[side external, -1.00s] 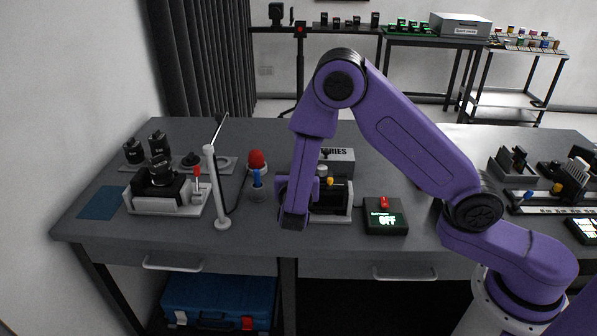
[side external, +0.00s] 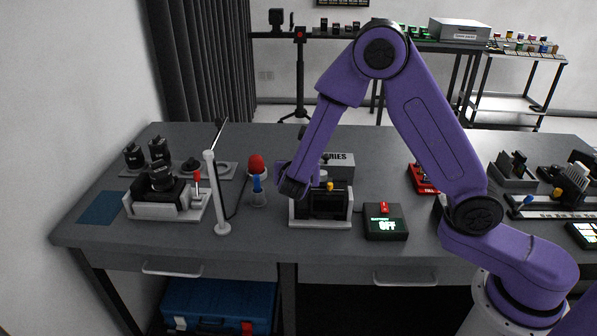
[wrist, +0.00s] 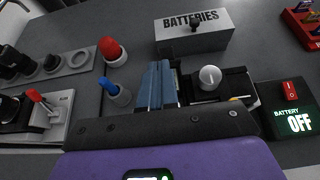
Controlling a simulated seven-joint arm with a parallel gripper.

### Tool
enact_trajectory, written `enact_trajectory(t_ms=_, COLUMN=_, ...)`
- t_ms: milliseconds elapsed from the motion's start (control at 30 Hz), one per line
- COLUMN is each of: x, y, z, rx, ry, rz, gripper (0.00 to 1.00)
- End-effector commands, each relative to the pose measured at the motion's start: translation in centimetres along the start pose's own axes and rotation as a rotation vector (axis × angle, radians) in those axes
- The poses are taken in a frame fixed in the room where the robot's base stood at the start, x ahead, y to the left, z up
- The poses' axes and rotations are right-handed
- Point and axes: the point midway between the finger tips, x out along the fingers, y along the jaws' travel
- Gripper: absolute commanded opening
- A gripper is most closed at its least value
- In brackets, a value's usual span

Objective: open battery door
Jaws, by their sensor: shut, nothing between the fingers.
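A black device (side external: 325,203) with a yellow knob on top sits in a light grey cradle (side external: 320,222) near the table's middle. In the wrist view the black device (wrist: 236,84) shows a silver round knob and lies just right of my fingers. I cannot make out a battery door on it. A grey box labelled BATTERIES (wrist: 205,41) with a black knob stands behind it. My gripper (side external: 291,190) is at the device's left side, pointing down. In the wrist view its blue fingers (wrist: 157,84) are together and empty; whether they touch the device is unclear.
A black battery box reading OFF (side external: 385,224) with a red switch stands to the right. A red-topped button (side external: 257,162), a blue-topped post (side external: 257,186) and a white pole (side external: 216,190) stand to the left. The front table strip is clear.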

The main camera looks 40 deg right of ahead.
Motion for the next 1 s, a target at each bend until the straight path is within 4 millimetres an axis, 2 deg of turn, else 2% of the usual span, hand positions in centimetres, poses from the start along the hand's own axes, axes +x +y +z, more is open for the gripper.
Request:
enact_trajectory(t_ms=200, x=0.7, y=-0.1, z=1.4, rx=0.011, ry=0.167, rz=-0.002, gripper=0.0)
enact_trajectory(t_ms=567, x=1.8, y=-0.1, z=2.7, rx=0.009, ry=0.395, rz=-0.002, gripper=0.0)
enact_trajectory(t_ms=1000, x=2.4, y=-0.1, z=3.2, rx=0.001, ry=0.392, rz=-0.002, gripper=0.0)
